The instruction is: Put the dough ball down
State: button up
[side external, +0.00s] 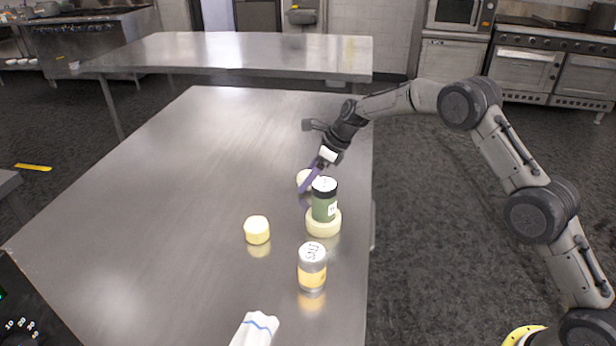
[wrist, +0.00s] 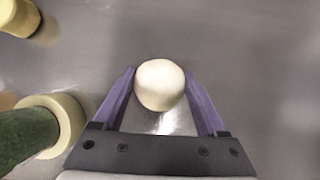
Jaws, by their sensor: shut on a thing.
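A pale dough ball (wrist: 160,85) sits between the two purple fingers of my gripper (wrist: 160,88) in the wrist view. My gripper is shut on it. In the side view my gripper (side external: 309,182) points down over the table, and the dough ball (side external: 303,178) is partly hidden behind a finger. It is at or just above the steel table (side external: 190,190); I cannot tell whether it touches.
A second pale yellow lump (side external: 257,230), a salt shaker (side external: 312,268) and a white cloth (side external: 255,330) are nearer. The table's left and far areas are clear.

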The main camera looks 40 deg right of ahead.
jog(key=shift+f, duration=0.1)
jog(key=o, duration=1.4)
jog(key=v, duration=1.2)
